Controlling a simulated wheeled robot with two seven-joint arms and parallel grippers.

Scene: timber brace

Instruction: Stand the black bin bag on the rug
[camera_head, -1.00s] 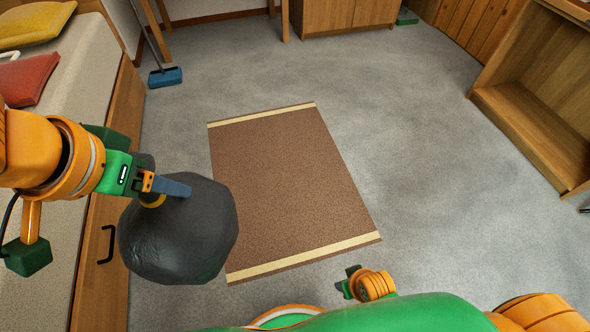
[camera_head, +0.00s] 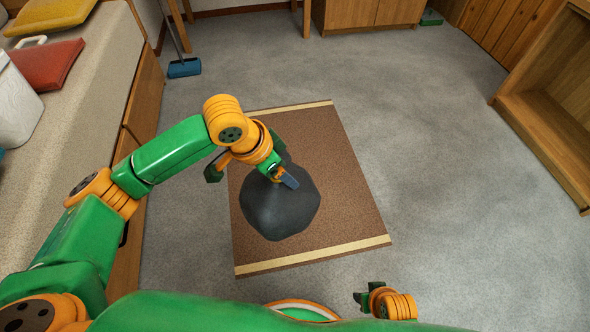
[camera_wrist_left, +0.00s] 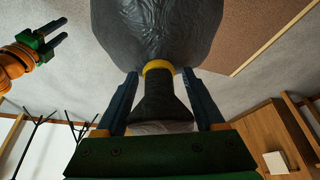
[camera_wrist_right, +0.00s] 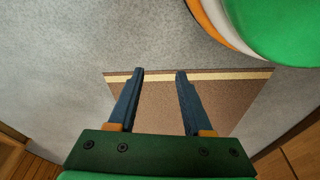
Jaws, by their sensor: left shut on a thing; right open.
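The black bin bag (camera_head: 281,210) is over the brown rug (camera_head: 345,190) in the head view, toward its left side. My left gripper (camera_head: 287,178) is shut on the bag's neck. In the left wrist view the bag (camera_wrist_left: 158,32) bulges beyond the yellow tie (camera_wrist_left: 158,66), and its gathered neck lies between the fingers (camera_wrist_left: 160,95). I cannot tell whether the bag's bottom touches the rug. My right gripper (camera_wrist_right: 158,75) is open and empty. The rug (camera_wrist_right: 155,97) shows beyond and between its fingers in the right wrist view.
A wooden shelf unit (camera_head: 550,105) is at the right. Grey floor (camera_head: 430,150) right of the rug is clear.

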